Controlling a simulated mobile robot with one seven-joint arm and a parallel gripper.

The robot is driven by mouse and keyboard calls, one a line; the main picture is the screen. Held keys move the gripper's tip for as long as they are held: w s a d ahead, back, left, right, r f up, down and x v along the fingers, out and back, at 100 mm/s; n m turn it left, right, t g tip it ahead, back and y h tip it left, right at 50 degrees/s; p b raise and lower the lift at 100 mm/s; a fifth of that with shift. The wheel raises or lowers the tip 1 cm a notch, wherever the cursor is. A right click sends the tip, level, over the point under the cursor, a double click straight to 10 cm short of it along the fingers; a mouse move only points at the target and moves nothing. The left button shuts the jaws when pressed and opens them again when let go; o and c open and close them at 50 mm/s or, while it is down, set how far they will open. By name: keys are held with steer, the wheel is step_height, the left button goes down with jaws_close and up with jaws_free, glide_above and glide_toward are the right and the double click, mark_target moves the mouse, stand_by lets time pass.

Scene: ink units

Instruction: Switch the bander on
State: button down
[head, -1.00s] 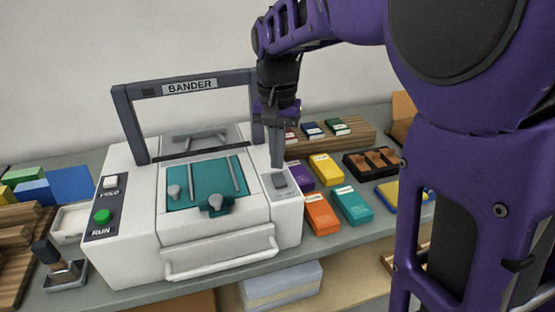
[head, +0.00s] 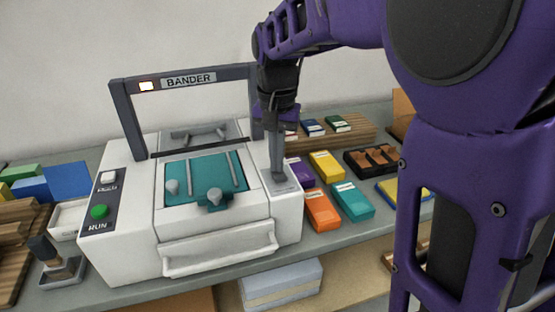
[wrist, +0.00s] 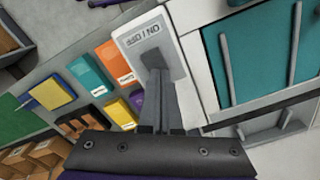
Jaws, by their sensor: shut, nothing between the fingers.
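The bander (head: 190,245) is a white machine with a teal bed and a dark arch labelled BANDER. The fingers partly hide the switch in both views.
A green RUN button (head: 99,212) and a white button (head: 108,177) are on the machine's left panel. Coloured ink boxes (head: 322,209) stand close to its right side. A stamp (head: 58,260) stands at its left. The dark arch (head: 133,120) rises beside my gripper.

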steer(key=shift+r+p, duration=3.2)
steer(key=shift+p, duration=0.1)
